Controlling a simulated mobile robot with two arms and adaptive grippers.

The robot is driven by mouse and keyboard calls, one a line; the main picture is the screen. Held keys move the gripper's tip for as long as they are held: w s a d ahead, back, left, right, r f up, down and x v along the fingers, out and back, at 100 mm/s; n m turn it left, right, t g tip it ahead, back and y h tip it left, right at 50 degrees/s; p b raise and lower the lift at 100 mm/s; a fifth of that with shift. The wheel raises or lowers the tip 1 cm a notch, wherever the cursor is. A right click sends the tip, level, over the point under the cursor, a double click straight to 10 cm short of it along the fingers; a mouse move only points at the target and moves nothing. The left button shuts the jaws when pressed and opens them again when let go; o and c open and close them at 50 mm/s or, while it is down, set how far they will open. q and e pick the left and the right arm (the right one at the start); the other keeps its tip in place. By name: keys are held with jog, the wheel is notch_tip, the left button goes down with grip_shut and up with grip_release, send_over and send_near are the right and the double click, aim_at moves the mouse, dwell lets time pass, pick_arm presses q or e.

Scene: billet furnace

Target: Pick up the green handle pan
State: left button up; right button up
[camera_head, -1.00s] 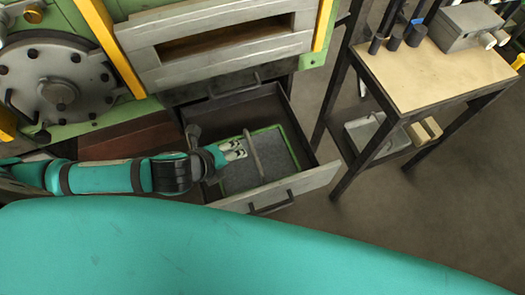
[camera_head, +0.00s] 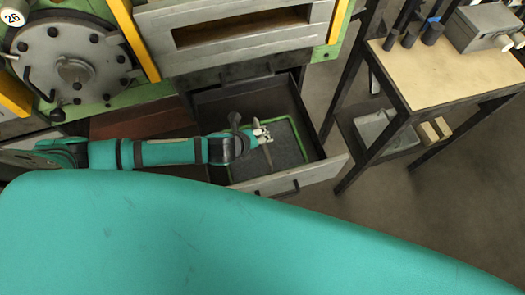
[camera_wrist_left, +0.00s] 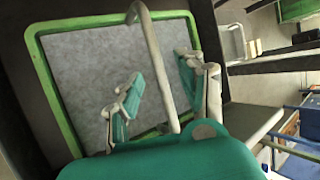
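The pan (camera_head: 300,140) has a green rim, a flat grey floor and a grey bar handle, and lies in the open drawer. In the left wrist view the pan (camera_wrist_left: 75,75) fills much of the picture, and its handle (camera_wrist_left: 155,60) arches across it. My left gripper (camera_head: 264,133) is over the pan, at the handle. In the left wrist view its fingers (camera_wrist_left: 158,92) are spread apart, one on each side of the handle, with gaps showing. In the head view the gripper hides part of the handle. My right gripper is not in view.
The drawer (camera_head: 312,174) has dark walls close around the pan and sits below the green and grey furnace (camera_head: 240,45). A table (camera_head: 450,78) with dark cylinders and a grey box stands at the right. Bare floor lies between drawer and table.

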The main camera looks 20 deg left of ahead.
pick_arm(q)
jog(key=x, duration=0.3)
jog(key=shift+w+f, duration=0.1)
jog(key=shift+f, duration=0.05)
grip_shut()
dwell(0.3)
